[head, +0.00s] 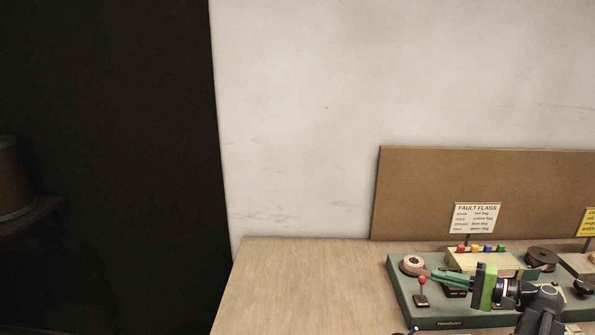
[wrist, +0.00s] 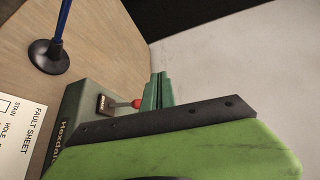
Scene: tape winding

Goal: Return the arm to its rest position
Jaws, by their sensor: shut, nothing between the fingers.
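My gripper (head: 434,276) shows at the lower right of the head view, pointing left above the green machine base (head: 402,303). Its green fingers are together with nothing between them. They show in the wrist view (wrist: 158,88) beyond the black and bright green gripper body. A red-knobbed lever (head: 422,281) stands just below the fingertips in the head view. In the wrist view its red knob (wrist: 137,103) appears beside the fingers; I cannot tell whether they touch. My arm hides part of the base.
A tape roll (head: 413,264) lies at the base's left end. A fault flags sign (head: 477,217) and coloured flag blocks stand behind. The wrist view shows a blue rod on a black foot (wrist: 48,57) and a fault sheet (wrist: 22,135). The table's left part (head: 300,285) is clear.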

